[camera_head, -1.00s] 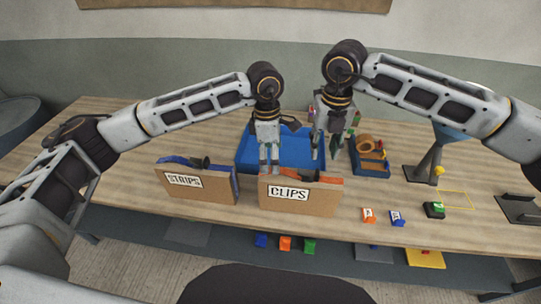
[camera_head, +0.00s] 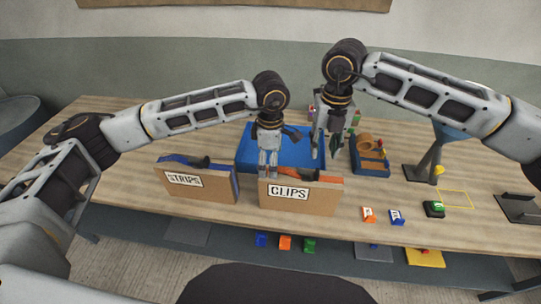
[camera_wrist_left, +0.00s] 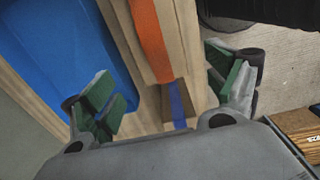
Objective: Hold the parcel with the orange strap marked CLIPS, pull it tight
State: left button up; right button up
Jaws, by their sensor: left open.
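The CLIPS parcel (camera_head: 300,203) is a brown box standing upright near the table's front edge, with an orange strap (camera_head: 292,172) over its top. The strap also shows in the left wrist view (camera_wrist_left: 149,38). My left gripper (camera_head: 268,176) points down at the left part of this parcel's top. In the left wrist view its green-padded fingers (camera_wrist_left: 172,92) are spread on either side of the parcel, with gaps. My right gripper (camera_head: 326,150) hangs behind the parcel, its fingers apart, nothing visible between them.
The STRIPS parcel (camera_head: 206,188) with a blue strap (camera_head: 178,158) stands left of the CLIPS parcel. A blue tray (camera_head: 246,155) lies behind. A blue organiser (camera_head: 371,169), small orange (camera_head: 369,215) and blue (camera_head: 397,218) blocks and a green-topped item (camera_head: 434,209) are to the right.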

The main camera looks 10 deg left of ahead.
aim_at(271, 184)
pick_arm(q)
jog(key=shift+f, duration=6)
